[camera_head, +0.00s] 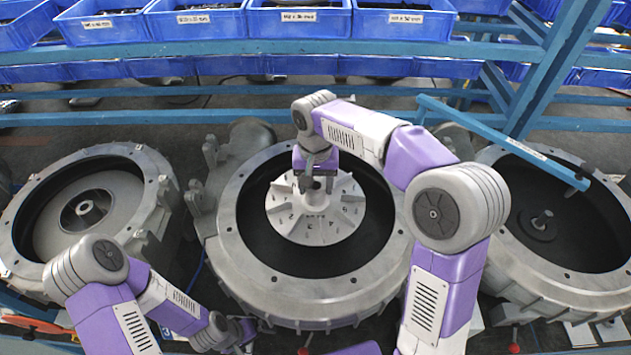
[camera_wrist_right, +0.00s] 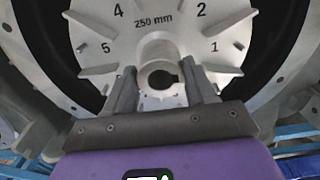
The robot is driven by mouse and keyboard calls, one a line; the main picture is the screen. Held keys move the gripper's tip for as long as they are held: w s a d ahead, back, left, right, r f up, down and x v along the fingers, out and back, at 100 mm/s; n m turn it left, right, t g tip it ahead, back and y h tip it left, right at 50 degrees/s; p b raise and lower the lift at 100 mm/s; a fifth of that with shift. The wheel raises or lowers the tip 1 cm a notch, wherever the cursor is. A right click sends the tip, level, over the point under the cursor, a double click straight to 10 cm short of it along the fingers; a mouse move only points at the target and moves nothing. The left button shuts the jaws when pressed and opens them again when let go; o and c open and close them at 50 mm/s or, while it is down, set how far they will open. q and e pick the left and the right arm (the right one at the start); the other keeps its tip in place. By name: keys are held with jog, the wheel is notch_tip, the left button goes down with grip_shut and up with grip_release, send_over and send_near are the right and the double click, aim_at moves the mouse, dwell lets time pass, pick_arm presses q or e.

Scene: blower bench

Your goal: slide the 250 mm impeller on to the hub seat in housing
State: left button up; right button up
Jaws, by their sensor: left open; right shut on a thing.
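The 250 mm impeller (camera_head: 318,222) is a pale grey bladed disc with numbered vanes. It appears within the round opening of the middle housing (camera_head: 235,245), against the dark interior. I cannot tell how deep it sits, and it hides the hub seat behind it. My right gripper (camera_head: 316,184) is shut on the impeller's central hub. In the right wrist view the fingers of that gripper (camera_wrist_right: 161,88) lie on both sides of the hub, whose bore shows a keyway; the impeller (camera_wrist_right: 165,32) reads "250 mm". My left gripper (camera_head: 242,338) is open and empty, low at the front left.
A left housing (camera_head: 150,165) holds a disc with a central hub (camera_head: 85,208). A right housing (camera_head: 505,265) shows a bare shaft (camera_head: 541,219). A blue bar (camera_head: 500,140) crosses above it. Blue bins (camera_head: 300,22) line a rack at the back.

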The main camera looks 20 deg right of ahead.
aim_at(315, 208)
pick_arm(q)
jog(key=shift+f+b, duration=1.7)
jog(key=shift+b, duration=0.05)
pick_arm(e)
jog(key=shift+f, duration=2.45)
pick_arm(q)
jog(key=shift+f+b, duration=1.65)
jog(key=shift+b, duration=0.05)
pick_arm(e)
jog(key=shift+f, duration=2.55)
jog(key=o, duration=1.2)
jog(key=shift+c, duration=0.2)
pick_arm(q)
jog(key=shift+r+p, duration=0.35)
jog(key=shift+p, duration=0.05)
pick_arm(e)
jog(key=shift+r, duration=3.8)
